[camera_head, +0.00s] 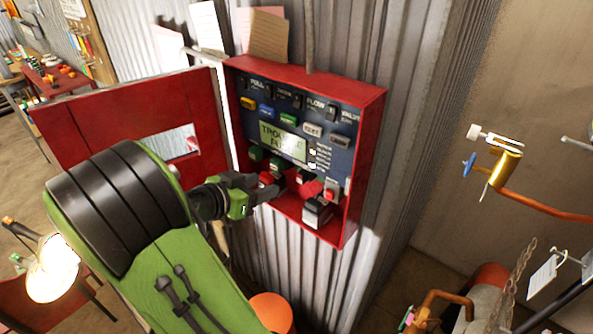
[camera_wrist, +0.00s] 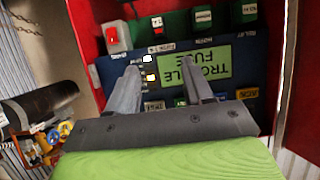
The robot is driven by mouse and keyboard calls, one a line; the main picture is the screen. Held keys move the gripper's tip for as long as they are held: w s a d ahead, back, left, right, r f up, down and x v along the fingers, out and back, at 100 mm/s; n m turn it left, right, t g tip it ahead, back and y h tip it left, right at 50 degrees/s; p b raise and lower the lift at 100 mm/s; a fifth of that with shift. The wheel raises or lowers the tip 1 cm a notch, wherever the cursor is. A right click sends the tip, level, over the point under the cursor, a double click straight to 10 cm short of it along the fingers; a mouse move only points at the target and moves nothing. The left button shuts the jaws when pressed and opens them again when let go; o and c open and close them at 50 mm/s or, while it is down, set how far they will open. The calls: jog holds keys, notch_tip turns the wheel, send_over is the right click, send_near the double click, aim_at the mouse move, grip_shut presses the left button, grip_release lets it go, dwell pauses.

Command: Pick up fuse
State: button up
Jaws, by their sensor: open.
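The open red alarm box (camera_head: 367,130) hangs on the corrugated wall. Its panel display (camera_head: 283,142) reads "TROUBLE" with a second, partly blurred word; in the wrist view the display (camera_wrist: 205,72) is upside down and reads "TROUBLE FUSE". Below the panel are green blocks (camera_head: 256,153), red parts (camera_head: 311,188) and a grey-white block (camera_head: 317,211) low in the box. I cannot tell which piece is the fuse. My gripper (camera_head: 268,188) is at the lower left of the box, its fingers open; they also show in the wrist view (camera_wrist: 159,68), apart, with nothing seen between them.
The box's red door (camera_head: 75,120) stands open to the left, beside my arm. An orange round object (camera_head: 272,312) is below the box. Pipes with a brass valve (camera_head: 505,168) are at the right. A lit lamp (camera_head: 52,268) is at the lower left.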

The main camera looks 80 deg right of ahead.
aim_at(300, 174)
jog(key=p+x, duration=0.2)
jog(key=x, duration=1.2)
jog(key=shift+s+d+f, duration=0.15)
jog(key=shift+d+f, duration=0.1)
jog(key=shift+f, duration=0.1)
jog(key=shift+a, duration=0.2)
jog(key=shift+c, duration=0.5)
grip_shut()
